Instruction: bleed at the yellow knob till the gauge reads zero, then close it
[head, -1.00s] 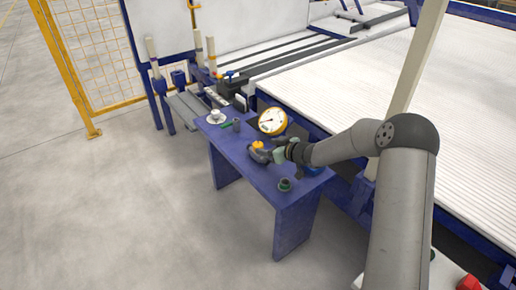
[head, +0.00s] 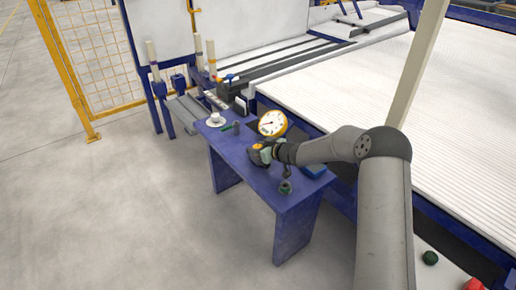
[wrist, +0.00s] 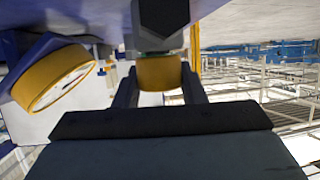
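The yellow knob (head: 258,147) sits on a dark fitting on the blue bench (head: 230,155). My gripper (head: 265,152) is at the knob, reaching in from the right. In the wrist view the knob (wrist: 160,73) lies between the two fingers of my gripper (wrist: 159,90), one on each side. I cannot tell whether they press on it. The yellow-rimmed gauge (head: 272,123) stands just behind the knob, with a white face and a dark needle pointing left. The number is too small to read. The gauge (wrist: 55,82) also shows at a steep slant in the wrist view.
A white cup on a saucer (head: 215,120), a green marker-like item (head: 226,127) and a small dark cup (head: 237,126) stand at the bench's far end. A green-topped dark item (head: 285,187) and a blue item (head: 314,171) lie nearer. The floor left of the bench is clear.

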